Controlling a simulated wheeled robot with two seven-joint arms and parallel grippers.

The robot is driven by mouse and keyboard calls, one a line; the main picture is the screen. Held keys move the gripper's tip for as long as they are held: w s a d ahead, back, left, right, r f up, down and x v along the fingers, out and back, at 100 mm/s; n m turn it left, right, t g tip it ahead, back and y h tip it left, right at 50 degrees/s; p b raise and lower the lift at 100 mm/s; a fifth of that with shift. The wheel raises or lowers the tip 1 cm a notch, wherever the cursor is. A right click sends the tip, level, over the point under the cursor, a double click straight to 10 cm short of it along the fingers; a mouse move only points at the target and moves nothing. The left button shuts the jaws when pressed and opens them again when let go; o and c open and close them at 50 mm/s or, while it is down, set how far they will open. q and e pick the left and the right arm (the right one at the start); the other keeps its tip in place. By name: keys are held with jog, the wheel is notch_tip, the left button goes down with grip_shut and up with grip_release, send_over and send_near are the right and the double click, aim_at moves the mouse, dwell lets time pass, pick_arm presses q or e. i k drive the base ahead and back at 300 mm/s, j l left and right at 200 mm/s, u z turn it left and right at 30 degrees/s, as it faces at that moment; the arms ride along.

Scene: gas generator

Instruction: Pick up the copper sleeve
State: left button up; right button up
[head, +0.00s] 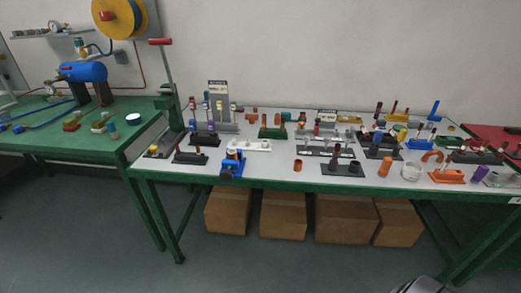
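A small copper-brown cylinder (297,165), which looks like the copper sleeve, stands upright near the front edge of the white-topped table (270,170). It is apart from the things around it, and nothing covers it. Neither of my grippers is recognisable in the head view. A grey shape, cut off at the bottom edge right of centre, is too partial to name.
A blue vise (232,163) stands left of the copper cylinder, and a dark holder with upright parts (343,168) stands close on its right. Many fittings and racks crowd the table behind. Cardboard boxes (283,214) sit underneath. The floor in front is clear.

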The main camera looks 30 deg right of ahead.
aim_at(232, 157)
jog(key=z, duration=0.75)
